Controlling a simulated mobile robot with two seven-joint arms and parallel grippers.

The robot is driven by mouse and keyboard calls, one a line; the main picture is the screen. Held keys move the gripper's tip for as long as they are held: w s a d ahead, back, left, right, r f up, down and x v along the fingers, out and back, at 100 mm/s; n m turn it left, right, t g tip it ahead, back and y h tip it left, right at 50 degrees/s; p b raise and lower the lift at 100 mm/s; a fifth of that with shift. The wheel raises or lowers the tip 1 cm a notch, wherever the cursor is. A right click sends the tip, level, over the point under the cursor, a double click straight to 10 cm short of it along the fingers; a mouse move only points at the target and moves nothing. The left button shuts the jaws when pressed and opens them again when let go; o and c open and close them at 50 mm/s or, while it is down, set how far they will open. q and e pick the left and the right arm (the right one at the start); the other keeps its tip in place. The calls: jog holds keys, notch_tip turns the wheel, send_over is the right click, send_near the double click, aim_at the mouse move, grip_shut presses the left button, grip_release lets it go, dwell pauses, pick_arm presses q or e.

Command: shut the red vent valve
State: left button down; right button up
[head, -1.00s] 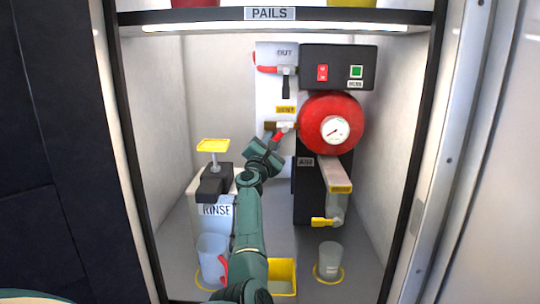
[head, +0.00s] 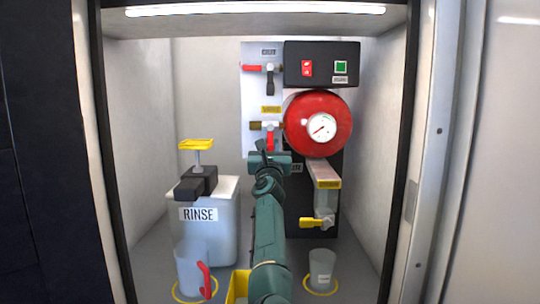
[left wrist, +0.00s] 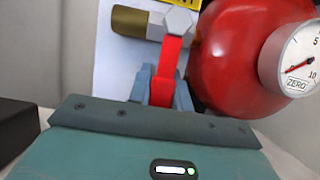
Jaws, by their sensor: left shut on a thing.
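The red vent valve lever (head: 270,138) sits on a short brass pipe left of the red tank, under a yellow label. It hangs about straight down, across the horizontal pipe. In the left wrist view the red lever (left wrist: 170,55) runs down from a silver hex nut into my gripper. My left gripper (head: 269,153) is shut on the lever's lower part, and its blue-grey fingers (left wrist: 163,92) stand on both sides of it. The lever's lower end is hidden by the gripper. My right gripper is not in view.
The red tank (head: 304,123) with a gauge (head: 322,127) is close on the right. The RINSE container (head: 213,235) with a yellow-topped pump stands left. A jug (head: 189,270) and clear cup (head: 321,265) stand below.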

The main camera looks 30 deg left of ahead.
pick_arm(q)
jog(key=shift+r, duration=0.2)
dwell(0.3)
jog(key=c, duration=1.3)
grip_release()
jog(key=shift+w+f, duration=0.1)
jog(key=shift+d, duration=0.1)
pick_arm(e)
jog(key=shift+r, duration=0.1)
pick_arm(q)
jog(key=shift+s+d, duration=0.1)
jog(key=shift+s, duration=0.1)
jog(key=shift+p+v, duration=2.3)
jog(key=shift+v, duration=1.3)
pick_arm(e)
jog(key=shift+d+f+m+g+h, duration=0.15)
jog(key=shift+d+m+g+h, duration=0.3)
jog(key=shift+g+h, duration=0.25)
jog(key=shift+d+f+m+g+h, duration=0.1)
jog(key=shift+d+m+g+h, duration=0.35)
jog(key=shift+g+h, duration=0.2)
pick_arm(q)
jog(key=shift+f, duration=0.1)
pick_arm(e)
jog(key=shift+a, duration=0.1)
